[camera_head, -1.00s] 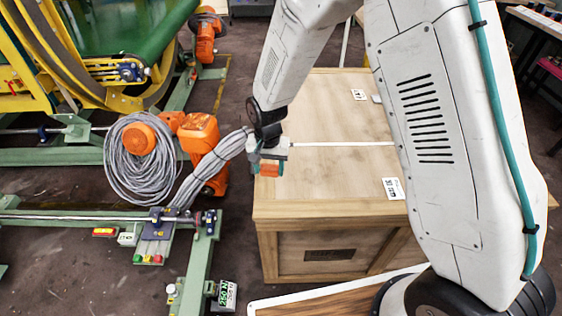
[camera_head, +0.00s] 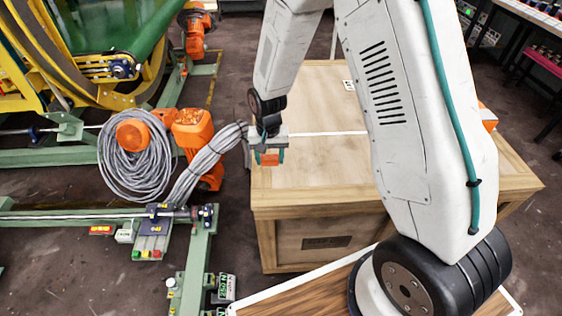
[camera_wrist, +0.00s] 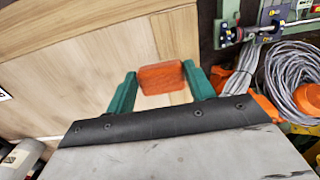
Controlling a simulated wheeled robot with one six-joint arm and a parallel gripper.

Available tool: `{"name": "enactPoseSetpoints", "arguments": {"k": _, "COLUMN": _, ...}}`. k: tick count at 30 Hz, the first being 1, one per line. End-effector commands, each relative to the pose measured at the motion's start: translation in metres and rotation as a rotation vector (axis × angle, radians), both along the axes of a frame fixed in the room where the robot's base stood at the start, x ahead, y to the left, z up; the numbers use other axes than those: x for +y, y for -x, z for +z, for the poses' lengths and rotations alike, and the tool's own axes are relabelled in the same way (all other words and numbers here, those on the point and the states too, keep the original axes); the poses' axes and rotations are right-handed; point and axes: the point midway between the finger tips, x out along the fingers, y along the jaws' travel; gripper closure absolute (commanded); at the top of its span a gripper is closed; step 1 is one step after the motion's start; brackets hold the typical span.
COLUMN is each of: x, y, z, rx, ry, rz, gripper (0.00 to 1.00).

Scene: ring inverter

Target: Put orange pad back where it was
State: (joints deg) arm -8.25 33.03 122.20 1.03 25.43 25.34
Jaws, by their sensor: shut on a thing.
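The orange pad (camera_head: 270,160) is a small orange block held between the teal fingers of my gripper (camera_head: 269,157), above the left part of the wooden crate's top. In the wrist view the orange pad (camera_wrist: 161,77) sits between the two fingertips of my gripper (camera_wrist: 162,82), with pale wood behind it. My gripper is shut on it. Whether the pad touches the crate top cannot be told.
The wooden crate (camera_head: 320,195) stands in the middle, with an orange object (camera_head: 488,117) partly hidden behind my arm at its right. Grey coiled cable (camera_head: 125,170) and orange machinery (camera_head: 193,130) stand left of the crate. A green frame (camera_head: 198,265) is at the front left.

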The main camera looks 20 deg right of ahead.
Motion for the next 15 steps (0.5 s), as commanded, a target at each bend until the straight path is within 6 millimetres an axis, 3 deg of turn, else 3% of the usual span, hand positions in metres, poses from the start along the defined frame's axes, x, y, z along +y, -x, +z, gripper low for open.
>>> {"name": "enactPoseSetpoints", "arguments": {"k": 3, "x": -0.021, "y": -0.001, "z": -0.002, "rx": -0.001, "ry": 0.000, "rz": -0.003, "gripper": 0.68}}
{"name": "enactPoseSetpoints", "arguments": {"k": 11, "x": -0.041, "y": -0.002, "z": -0.004, "rx": 0.000, "ry": 0.000, "rz": -0.001, "gripper": 0.68}}
{"name": "enactPoseSetpoints", "arguments": {"k": 15, "x": -0.040, "y": -0.001, "z": -0.027, "rx": 0.004, "ry": 0.001, "rz": 0.001, "gripper": 0.68}}
